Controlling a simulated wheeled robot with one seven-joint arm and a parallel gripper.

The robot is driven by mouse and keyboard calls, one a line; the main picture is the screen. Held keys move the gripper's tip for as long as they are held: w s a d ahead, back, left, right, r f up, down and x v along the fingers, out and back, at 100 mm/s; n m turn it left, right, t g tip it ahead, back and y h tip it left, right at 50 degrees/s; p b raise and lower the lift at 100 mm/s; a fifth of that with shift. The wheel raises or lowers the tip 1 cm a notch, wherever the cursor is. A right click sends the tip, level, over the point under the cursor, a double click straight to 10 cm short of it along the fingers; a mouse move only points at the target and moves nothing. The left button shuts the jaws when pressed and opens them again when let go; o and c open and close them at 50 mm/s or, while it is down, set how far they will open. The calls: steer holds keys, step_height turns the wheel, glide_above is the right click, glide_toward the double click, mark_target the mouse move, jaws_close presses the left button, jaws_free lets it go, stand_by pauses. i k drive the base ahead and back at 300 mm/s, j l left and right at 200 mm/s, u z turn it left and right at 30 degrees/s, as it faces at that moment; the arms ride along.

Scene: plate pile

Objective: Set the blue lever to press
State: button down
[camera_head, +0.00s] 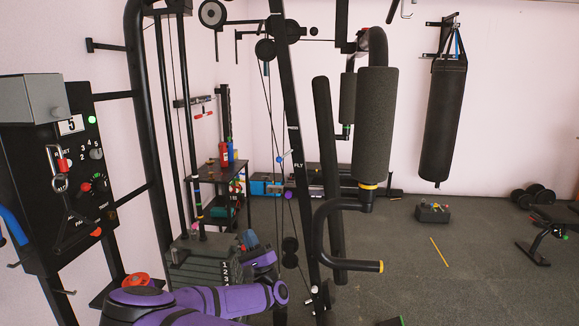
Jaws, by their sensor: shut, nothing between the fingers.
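A small blue-tipped lever (280,160) sits on the black slanted upright of the gym machine in the middle of the view. A white "FLY" label (298,166) is on the upright beside and slightly below it. A smaller label (293,128) higher on the upright is too small to read surely. My gripper (248,239) is at the end of my purple arm, low in the view, in front of the weight stack. It is shut and empty, below and left of the blue-tipped lever and apart from it. Its fingertips are small and hard to make out.
A numbered weight stack (197,270) stands behind my arm. A padded press arm (372,125) hangs right of the upright. A black control panel (75,180) with knobs is at the left. A punching bag (443,122) hangs at the back right. Floor at the right is mostly clear.

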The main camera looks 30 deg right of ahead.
mark_target(279, 159)
steer(key=i+l, duration=0.15)
steer(key=l, duration=0.2)
steer(key=i+l, duration=0.1)
steer(key=l, duration=0.2)
steer(key=i+l, duration=0.15)
steer(key=l, duration=0.2)
steer(key=i+l, duration=0.1)
steer(key=l, duration=0.2)
